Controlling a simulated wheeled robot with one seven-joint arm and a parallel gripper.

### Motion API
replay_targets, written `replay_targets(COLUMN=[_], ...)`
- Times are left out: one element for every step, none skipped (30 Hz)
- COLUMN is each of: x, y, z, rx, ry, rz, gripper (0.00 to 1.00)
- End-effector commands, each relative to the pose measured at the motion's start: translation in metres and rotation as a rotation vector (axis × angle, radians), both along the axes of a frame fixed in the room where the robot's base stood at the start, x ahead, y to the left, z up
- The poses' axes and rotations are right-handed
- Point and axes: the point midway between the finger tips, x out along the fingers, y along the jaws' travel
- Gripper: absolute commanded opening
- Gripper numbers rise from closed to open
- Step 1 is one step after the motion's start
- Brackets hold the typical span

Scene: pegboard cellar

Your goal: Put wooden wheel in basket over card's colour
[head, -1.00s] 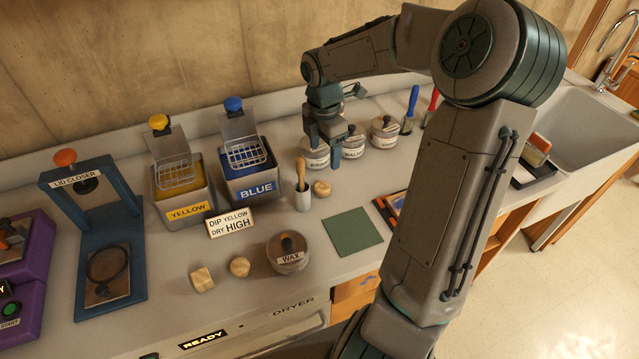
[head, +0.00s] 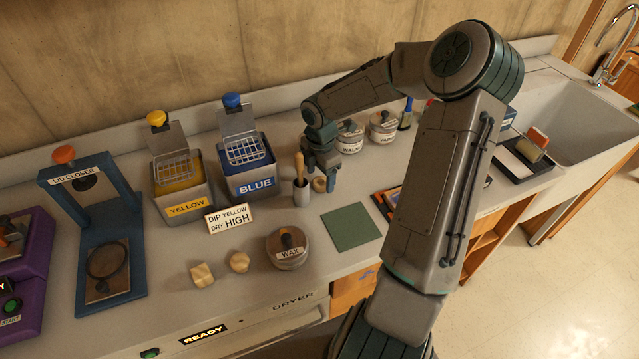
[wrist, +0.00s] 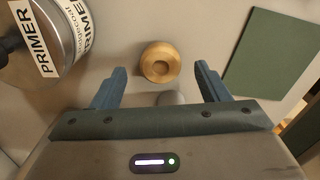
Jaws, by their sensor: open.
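The wooden wheel (head: 319,184) lies on the counter beside the brush cup; in the wrist view the round wheel (wrist: 160,62) with its hollow centre sits between and just beyond my fingertips. My gripper (head: 322,180) is open above it, fingers apart and empty; it also shows in the wrist view (wrist: 160,80). The card (head: 228,219) reads "DIP YELLOW DRY HIGH". A wire basket (head: 178,172) hangs over the yellow tank (head: 184,204), and another basket (head: 246,149) hangs over the blue tank (head: 250,185).
A brush cup (head: 301,193) stands close left of my gripper. A primer tin (wrist: 45,40) is near in the wrist view. The lid closer (head: 95,240) stands left.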

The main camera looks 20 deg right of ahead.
Motion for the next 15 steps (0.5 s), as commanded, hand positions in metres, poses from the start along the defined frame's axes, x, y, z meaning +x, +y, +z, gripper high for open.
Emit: replay_targets(x=[-0.001,-0.001,-0.001,-0.001,0.0,0.0,0.0,0.0,0.0,0.0,0.0,0.0,0.0,0.0,0.0], y=[0.0,0.0,0.0,0.0,0.0,0.0,0.0,0.0,0.0,0.0,0.0,0.0,0.0,0.0,0.0], z=[-0.008,-0.011,-0.015,-0.017,-0.018,-0.02,-0.02,-0.02,-0.02,-0.02,-0.02,-0.02,-0.02,-0.02,-0.02], rx=[0.002,0.001,0.001,0.001,0.001,0.001,0.0,0.0,0.0,0.0,0.0,0.0,0.0,0.0,0.0], ry=[0.004,0.002,0.002,0.002,0.001,0.0,0.0,0.0,0.0,0.0,0.0,0.0,0.0,0.0,0.0], rz=[0.0,0.001,0.0,-0.001,0.0,0.0,-0.001,-0.001,-0.001,-0.001,-0.001,-0.001,-0.001,-0.001,-0.001], gripper=[0.69,0.69,0.69,0.69,0.69,0.69,0.69,0.69,0.69,0.69,0.69,0.69,0.63,0.55,0.43])
